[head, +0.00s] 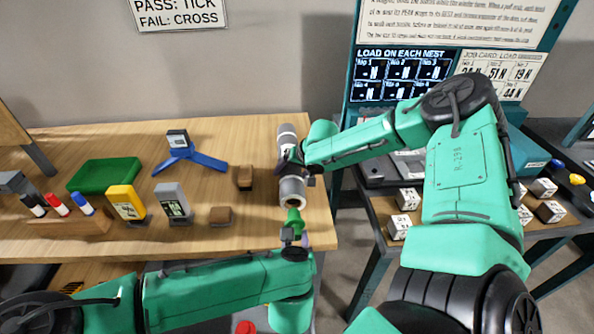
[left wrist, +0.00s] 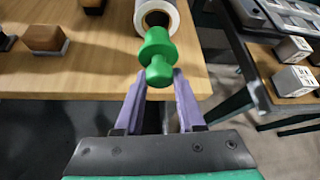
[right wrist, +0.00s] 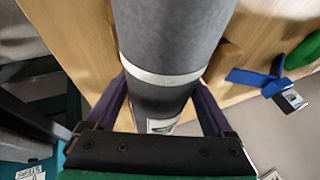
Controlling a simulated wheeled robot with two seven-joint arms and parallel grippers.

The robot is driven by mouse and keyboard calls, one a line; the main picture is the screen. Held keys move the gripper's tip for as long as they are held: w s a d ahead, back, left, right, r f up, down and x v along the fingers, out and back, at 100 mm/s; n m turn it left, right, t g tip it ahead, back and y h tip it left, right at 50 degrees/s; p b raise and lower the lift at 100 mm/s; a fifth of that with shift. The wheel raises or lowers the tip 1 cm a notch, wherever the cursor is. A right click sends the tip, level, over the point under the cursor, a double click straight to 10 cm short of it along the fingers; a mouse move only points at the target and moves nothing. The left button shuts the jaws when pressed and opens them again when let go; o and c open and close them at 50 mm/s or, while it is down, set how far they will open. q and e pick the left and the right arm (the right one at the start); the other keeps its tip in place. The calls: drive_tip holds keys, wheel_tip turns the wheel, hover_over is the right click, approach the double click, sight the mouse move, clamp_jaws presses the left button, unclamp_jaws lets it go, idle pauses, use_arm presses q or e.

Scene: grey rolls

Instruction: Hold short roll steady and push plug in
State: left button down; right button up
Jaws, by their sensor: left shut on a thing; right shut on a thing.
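The short grey roll (head: 292,188) lies near the right edge of the wooden table, its open end facing me. In the left wrist view its hollow white-rimmed end (left wrist: 157,16) shows. My right gripper (head: 297,163) is shut around the roll; in the right wrist view its fingers flank the grey roll (right wrist: 165,50) with its pale band. The green plug (head: 294,222) is in my left gripper (head: 293,238), just in front of the roll's open end. In the left wrist view, the fingers grip the plug (left wrist: 157,45) by its knob, and its wide end overlaps the roll's mouth; I cannot tell whether it is inside.
A blue stand (head: 190,155), a green block (head: 105,174), yellow and grey devices, and markers stand at the left on the table (head: 230,135). Small brown blocks (head: 245,178) lie left of the roll. A side table at right holds several white cubes (head: 407,199).

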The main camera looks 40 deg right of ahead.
sight(294, 223)
use_arm(q)
drive_tip(key=shift+w+d, duration=0.35)
drive_tip(key=shift+w, duration=0.1)
drive_tip(key=shift+w+d, duration=0.25)
idle(1.2)
drive_tip(key=shift+w+d, duration=0.2)
drive_tip(key=shift+w, duration=0.05)
drive_tip(key=shift+w+d, duration=0.55)
drive_tip(key=shift+w, duration=0.2)
drive_tip(key=shift+w+d, duration=0.55)
drive_tip(key=shift+w, duration=0.2)
drive_tip(key=shift+c, duration=2.2)
unclamp_jaws()
drive_tip(key=v, duration=1.2)
